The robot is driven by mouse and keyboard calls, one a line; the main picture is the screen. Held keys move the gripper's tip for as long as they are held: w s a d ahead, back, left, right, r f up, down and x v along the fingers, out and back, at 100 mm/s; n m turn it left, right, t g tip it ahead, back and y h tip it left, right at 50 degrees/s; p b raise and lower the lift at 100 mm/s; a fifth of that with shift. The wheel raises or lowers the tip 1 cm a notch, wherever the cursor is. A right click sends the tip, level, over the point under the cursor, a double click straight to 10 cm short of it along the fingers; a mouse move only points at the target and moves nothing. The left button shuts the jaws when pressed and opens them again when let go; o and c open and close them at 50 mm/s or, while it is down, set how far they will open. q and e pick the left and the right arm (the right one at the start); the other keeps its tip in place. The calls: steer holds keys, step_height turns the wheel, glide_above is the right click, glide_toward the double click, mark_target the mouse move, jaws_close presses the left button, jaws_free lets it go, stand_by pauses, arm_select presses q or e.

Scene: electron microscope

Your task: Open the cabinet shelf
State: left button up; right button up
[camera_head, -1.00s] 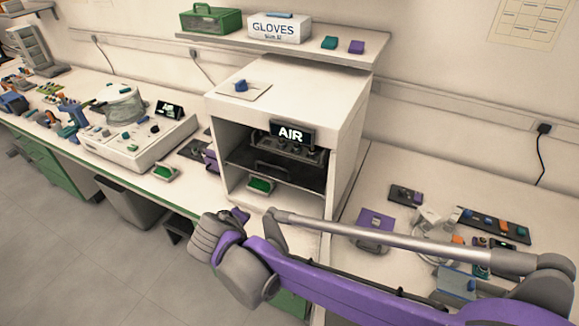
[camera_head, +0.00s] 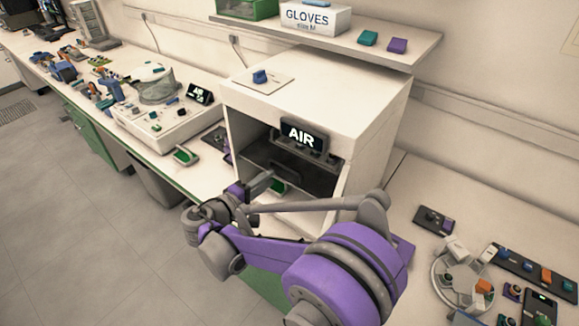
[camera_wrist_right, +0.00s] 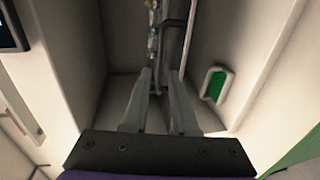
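The white cabinet (camera_head: 310,95) stands on the bench with its front open. A dark shelf (camera_head: 300,172) lies inside, below the lit AIR sign (camera_head: 300,134). My right gripper (camera_head: 268,181) is at the cabinet's open front, close to the shelf. In the right wrist view its two fingers (camera_wrist_right: 161,80) are apart and point into the cabinet. I see no grip on the handle. My left gripper is out of view.
A green-faced item (camera_wrist_right: 215,85) sits inside the cabinet near the right finger. A wall shelf (camera_head: 400,48) with a GLOVES box (camera_head: 315,17) hangs above. A white instrument (camera_head: 150,118) stands left. A round tray of small parts (camera_head: 440,290) lies right.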

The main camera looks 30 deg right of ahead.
mark_target(285, 168)
steer(key=x, duration=0.9)
steer(key=shift+p, duration=0.35)
jaws_close()
stand_by(0.9)
